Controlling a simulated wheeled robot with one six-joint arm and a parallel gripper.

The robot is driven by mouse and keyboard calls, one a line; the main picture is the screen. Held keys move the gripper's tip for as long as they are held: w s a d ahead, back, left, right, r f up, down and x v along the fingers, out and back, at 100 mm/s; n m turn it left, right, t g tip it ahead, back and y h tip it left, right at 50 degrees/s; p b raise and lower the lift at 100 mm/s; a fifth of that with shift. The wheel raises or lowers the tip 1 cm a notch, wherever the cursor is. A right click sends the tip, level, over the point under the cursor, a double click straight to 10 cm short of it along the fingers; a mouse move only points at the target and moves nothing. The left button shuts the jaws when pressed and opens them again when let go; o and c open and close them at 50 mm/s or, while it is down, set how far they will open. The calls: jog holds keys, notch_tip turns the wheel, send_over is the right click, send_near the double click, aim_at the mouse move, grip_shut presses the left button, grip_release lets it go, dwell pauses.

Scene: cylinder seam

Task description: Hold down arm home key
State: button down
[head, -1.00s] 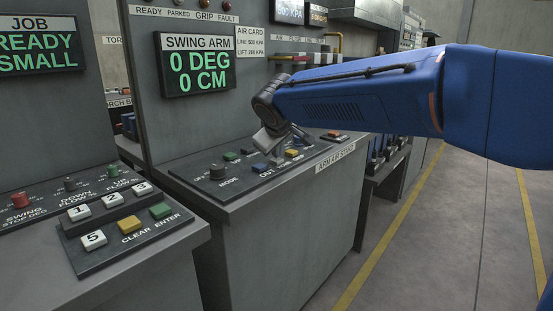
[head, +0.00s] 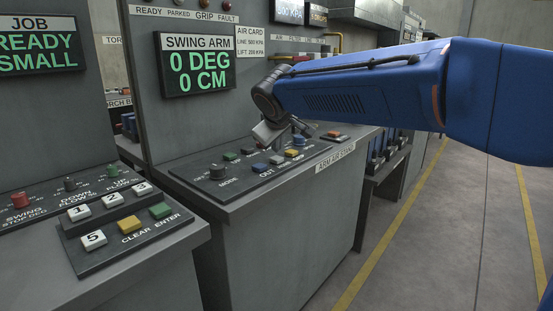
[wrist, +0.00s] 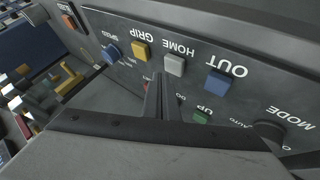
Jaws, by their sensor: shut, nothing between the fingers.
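The HOME key is a pale grey square button in the wrist view (wrist: 174,65), with its label beside it. It also shows uncovered in the head view (head: 276,160), between the blue OUT key (head: 260,169) and the yellow GRIP key (head: 291,154). My gripper (head: 304,128) is shut and empty, above the far side of the arm panel. In the wrist view its fingers (wrist: 160,86) point toward the space beside the HOME and GRIP keys. They look apart from the HOME key; their exact height is unclear. The SWING ARM display (head: 200,68) reads 0 DEG, 0 CM.
A green UP key (wrist: 201,117), a MODE knob (wrist: 270,133), a blue SPEED knob (wrist: 111,53) and an orange button (head: 334,134) share the panel. The upright display cabinet stands behind it. A separate keypad console (head: 120,232) is at left. The aisle floor at right is clear.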

aim_at(277, 159)
jog(key=shift+r, duration=2.45)
jog(key=s+d+f+m+g, duration=0.1)
jog(key=s+d+f+m, duration=0.15)
jog(key=s+d, duration=0.45)
jog(key=s+d+f+m+g+h, duration=0.1)
jog(key=s+d+f, duration=0.35)
jog(key=d, duration=0.45)
jog(key=s+d+f+m+g, duration=0.1)
jog(key=s+d+f+m, duration=0.15)
jog(key=s+d, duration=0.45)
jog(key=s+d+f+m, duration=0.1)
jog(key=s+d+f, duration=0.2)
jog(key=s+f, duration=0.2)
jog(key=s+d+f+m+g, duration=0.1)
jog(key=s+d+f, duration=0.2)
jog(key=s+f, duration=0.3)
jog(key=s+d+f+m, duration=0.1)
jog(key=s+d+f, duration=0.2)
jog(key=s, duration=0.6)
notch_tip(277, 159, down, 3)
jog(key=shift+d+r+m, duration=0.1)
jog(key=shift+d+m, duration=0.1)
jog(key=shift+m, duration=0.2)
